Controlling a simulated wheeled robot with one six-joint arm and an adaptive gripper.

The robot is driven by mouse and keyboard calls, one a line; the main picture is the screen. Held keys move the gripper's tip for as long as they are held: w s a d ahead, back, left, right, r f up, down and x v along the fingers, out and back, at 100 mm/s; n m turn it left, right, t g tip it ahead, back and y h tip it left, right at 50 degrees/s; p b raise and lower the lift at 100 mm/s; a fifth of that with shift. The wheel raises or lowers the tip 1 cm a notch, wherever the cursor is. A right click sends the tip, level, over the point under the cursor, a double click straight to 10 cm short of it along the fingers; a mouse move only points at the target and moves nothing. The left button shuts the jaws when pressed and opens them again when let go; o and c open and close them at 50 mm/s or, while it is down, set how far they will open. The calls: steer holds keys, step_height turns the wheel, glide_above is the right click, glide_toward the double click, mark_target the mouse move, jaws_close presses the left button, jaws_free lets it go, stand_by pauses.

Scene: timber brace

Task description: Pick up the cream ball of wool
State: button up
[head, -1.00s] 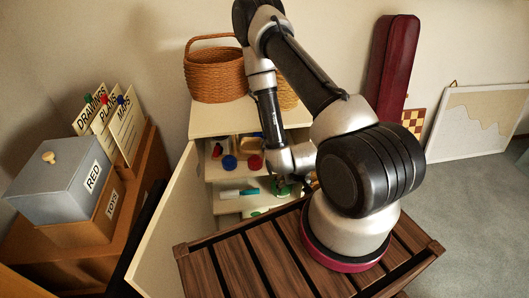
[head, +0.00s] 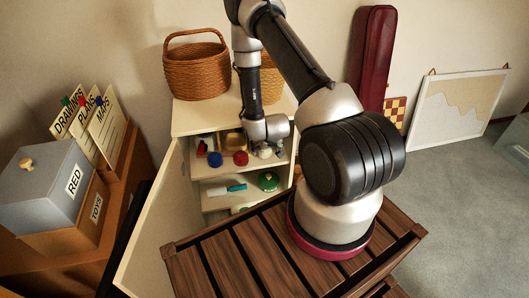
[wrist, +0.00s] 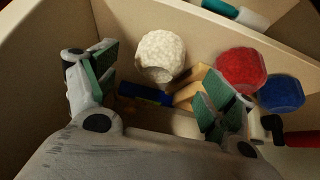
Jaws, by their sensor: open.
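The cream ball of wool (wrist: 160,55) sits on the cabinet's upper shelf. In the wrist view it lies ahead of my gripper (wrist: 163,80), between the lines of the two spread fingers, with nothing gripped. In the head view the ball (head: 265,153) is a small pale patch, partly covered by my gripper (head: 268,143), which is at the shelf's right part. A gap shows between the ball and each finger in the wrist view; the depth between them is hard to tell.
A red ball (wrist: 241,69) and a blue ball (wrist: 281,93) sit beside the cream one. Behind lie a blue item (wrist: 146,94) and a red-handled tool (wrist: 302,138). The cabinet wall (wrist: 45,40) is close to the left finger.

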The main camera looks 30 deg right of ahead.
steer(key=x, duration=0.5)
steer(key=shift+w+d, duration=0.1)
steer(key=shift+w, duration=0.1)
steer(key=c, duration=1.1)
